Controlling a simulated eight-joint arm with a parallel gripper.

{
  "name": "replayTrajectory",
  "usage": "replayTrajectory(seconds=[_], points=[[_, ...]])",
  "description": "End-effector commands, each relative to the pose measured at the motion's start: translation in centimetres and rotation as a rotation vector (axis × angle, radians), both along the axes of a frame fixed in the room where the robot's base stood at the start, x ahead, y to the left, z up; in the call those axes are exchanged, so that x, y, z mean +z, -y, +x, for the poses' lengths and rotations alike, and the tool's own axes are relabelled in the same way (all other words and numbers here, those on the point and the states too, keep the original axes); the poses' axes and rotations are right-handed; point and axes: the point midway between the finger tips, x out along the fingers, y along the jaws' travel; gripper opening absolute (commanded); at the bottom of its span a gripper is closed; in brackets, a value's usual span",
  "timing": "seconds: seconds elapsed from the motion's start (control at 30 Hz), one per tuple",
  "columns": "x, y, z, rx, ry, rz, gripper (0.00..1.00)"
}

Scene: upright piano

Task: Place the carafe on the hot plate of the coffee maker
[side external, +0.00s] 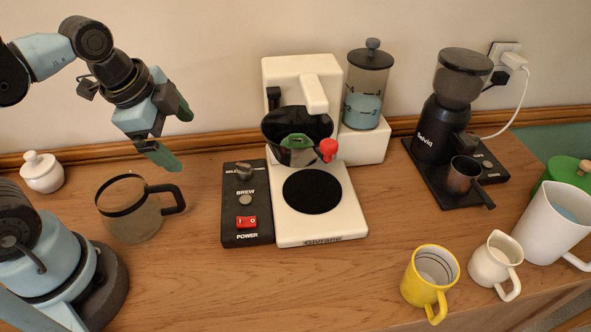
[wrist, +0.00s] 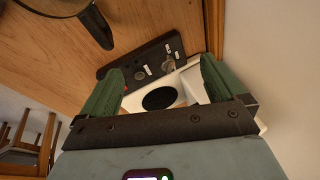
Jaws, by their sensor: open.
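The carafe (side external: 130,215), a glass jug with a black rim band and black handle, stands upright on the wood surface left of the coffee maker. Part of its black handle and rim (wrist: 92,22) shows at the top left of the wrist view. The white coffee maker (side external: 350,222) has a round black hot plate (side external: 312,191), which is bare; the plate also shows in the wrist view (wrist: 159,98). A black filter basket with a red knob hangs above the plate. My gripper (side external: 172,138) is open and empty, with green fingers, in the air above and right of the carafe.
A black switch panel (side external: 247,222) lies between carafe and hot plate. A white lidded pot (side external: 42,172) stands behind the carafe. A black grinder (side external: 436,135), yellow mug (side external: 422,285), cream jug (side external: 491,263) and white pitcher (side external: 545,225) stand to the right.

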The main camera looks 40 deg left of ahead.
Motion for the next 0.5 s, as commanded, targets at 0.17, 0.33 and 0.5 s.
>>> replayTrajectory(seconds=[0.17, 0.33, 0.5], points=[[0.5, 0.0, -1.7, -0.400, -0.111, 0.126, 0.96], [1.2, 0.0, -3.4, -0.799, -0.206, 0.207, 0.96], [1.9, 0.1, -4.8, -1.137, -0.271, 0.242, 0.96]])
